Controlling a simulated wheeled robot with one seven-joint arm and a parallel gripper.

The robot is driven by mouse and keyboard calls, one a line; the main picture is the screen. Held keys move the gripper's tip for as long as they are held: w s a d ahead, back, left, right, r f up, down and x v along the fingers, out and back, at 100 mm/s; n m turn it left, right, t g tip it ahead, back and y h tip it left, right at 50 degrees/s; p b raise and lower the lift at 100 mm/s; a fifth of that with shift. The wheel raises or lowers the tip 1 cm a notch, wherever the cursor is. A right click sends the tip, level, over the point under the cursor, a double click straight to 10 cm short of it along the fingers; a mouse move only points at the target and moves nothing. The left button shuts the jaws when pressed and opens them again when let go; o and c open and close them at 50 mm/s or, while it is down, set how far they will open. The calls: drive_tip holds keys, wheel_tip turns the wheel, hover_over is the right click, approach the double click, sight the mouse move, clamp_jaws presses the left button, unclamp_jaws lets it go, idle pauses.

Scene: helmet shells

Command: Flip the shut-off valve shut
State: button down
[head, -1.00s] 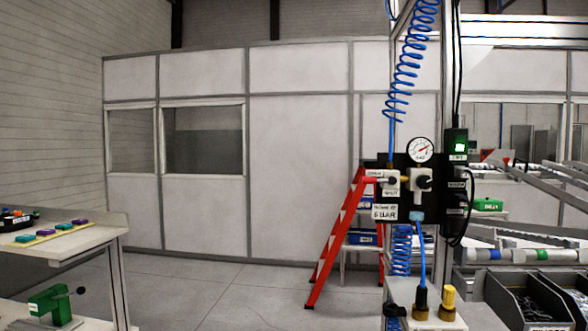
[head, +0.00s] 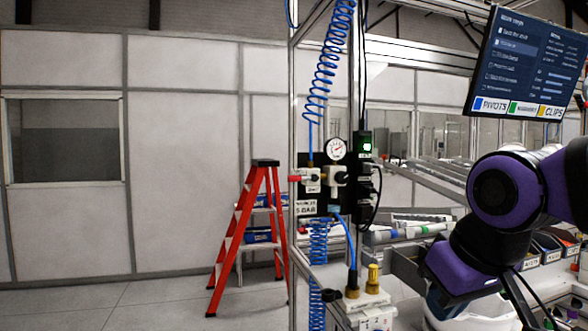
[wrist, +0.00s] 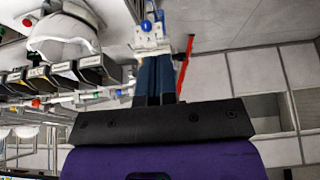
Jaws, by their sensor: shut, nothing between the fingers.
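The shut-off valve (head: 310,179) is a small white block on the black air panel (head: 306,208), left of the pressure gauge (head: 337,149) in the head view. Its red lever (head: 296,178) points out to the left and lies about level. My gripper shows in the wrist view as two dark blue fingers (wrist: 155,72) side by side, shut and empty. In the head view only my purple arm shows at the right, well away from the valve; the fingers there are hidden or out of frame. I cannot make out the valve in the wrist view.
A coiled blue hose (head: 329,60) hangs above the panel. A red stepladder (head: 232,240) stands behind and left of it. A white block with a yellow fitting (head: 373,280) stands below. A screen (head: 527,62) hangs upper right. Open floor lies left.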

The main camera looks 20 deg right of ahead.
drive_tip(key=w+a+r+t, duration=0.3)
drive_tip(key=w+r, duration=0.9)
drive_tip(key=w, duration=0.5)
drive_tip(key=w+a+r+t, duration=0.2)
drive_tip(key=w+a+r, duration=0.1)
drive_tip(key=w+r, duration=0.8)
drive_tip(key=w, duration=0.5)
drive_tip(key=shift+w+a+r+t, duration=0.35)
drive_tip(key=shift+a+r+t, duration=0.05)
drive_tip(key=shift+w+f, duration=0.1)
hover_over(301, 178)
drive_tip(key=s+a, duration=0.1)
drive_tip(key=s, duration=0.1)
wheel_tip(301, 178, down, 5)
drive_tip(key=f, duration=0.2)
drive_tip(key=w+f, duration=0.1)
drive_tip(key=f, duration=0.1)
drive_tip(key=shift+a+f, duration=0.15)
drive_tip(key=shift+a, duration=0.05)
